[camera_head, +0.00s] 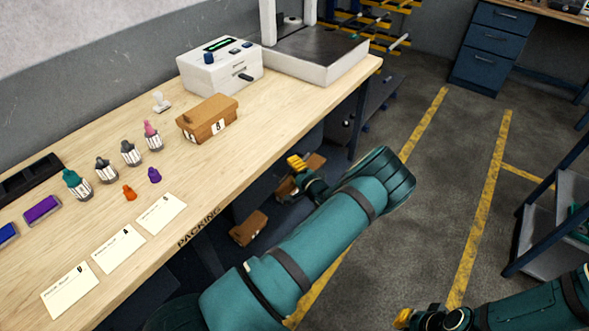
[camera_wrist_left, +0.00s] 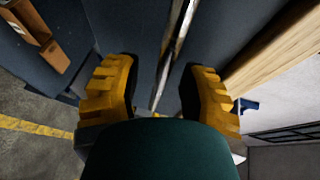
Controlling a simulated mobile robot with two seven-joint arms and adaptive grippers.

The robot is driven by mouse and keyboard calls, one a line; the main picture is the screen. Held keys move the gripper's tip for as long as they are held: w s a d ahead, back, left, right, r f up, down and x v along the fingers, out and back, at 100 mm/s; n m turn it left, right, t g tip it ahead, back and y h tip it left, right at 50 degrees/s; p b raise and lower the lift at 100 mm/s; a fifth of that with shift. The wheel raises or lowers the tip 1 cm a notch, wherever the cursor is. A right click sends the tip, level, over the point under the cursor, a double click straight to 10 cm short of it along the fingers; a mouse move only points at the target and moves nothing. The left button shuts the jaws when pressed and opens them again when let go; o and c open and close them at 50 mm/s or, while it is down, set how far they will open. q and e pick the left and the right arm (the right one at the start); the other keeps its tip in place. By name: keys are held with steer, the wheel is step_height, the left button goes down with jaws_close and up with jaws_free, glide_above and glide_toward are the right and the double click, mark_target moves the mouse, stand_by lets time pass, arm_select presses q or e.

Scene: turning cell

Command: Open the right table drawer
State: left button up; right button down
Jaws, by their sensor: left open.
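The packing table (camera_head: 292,105) has dark blue fronts under its top, mostly hidden by the tabletop and my left arm in the head view. In the left wrist view a dark blue drawer front (camera_wrist_left: 120,28) fills the background, with a thin pale metal bar (camera_wrist_left: 176,50), seemingly its handle, crossing it. My left gripper (camera_head: 297,163) is below the table's front edge. Its yellow fingers (camera_wrist_left: 163,95) are open, one on each side of the bar; contact cannot be told. My right gripper (camera_head: 404,318) is partly in view at the lower edge, away from the table.
Brown boxes (camera_head: 249,228) sit under the table. On top are a carton (camera_head: 208,119), a white device (camera_head: 220,68), bottles and cards. A shelved cart (camera_head: 545,232) stands at right, a blue drawer cabinet (camera_head: 487,48) at the back. The floor between has yellow lines and is clear.

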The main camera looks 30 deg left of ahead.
arm_select(q)
steer(key=shift+a, duration=0.1)
jaws_close()
stand_by(0.3)
steer(key=s+d+b, duration=0.2)
steer(key=d+b, duration=0.4)
steer(key=d, duration=2.2)
steer(key=shift+d, duration=0.25)
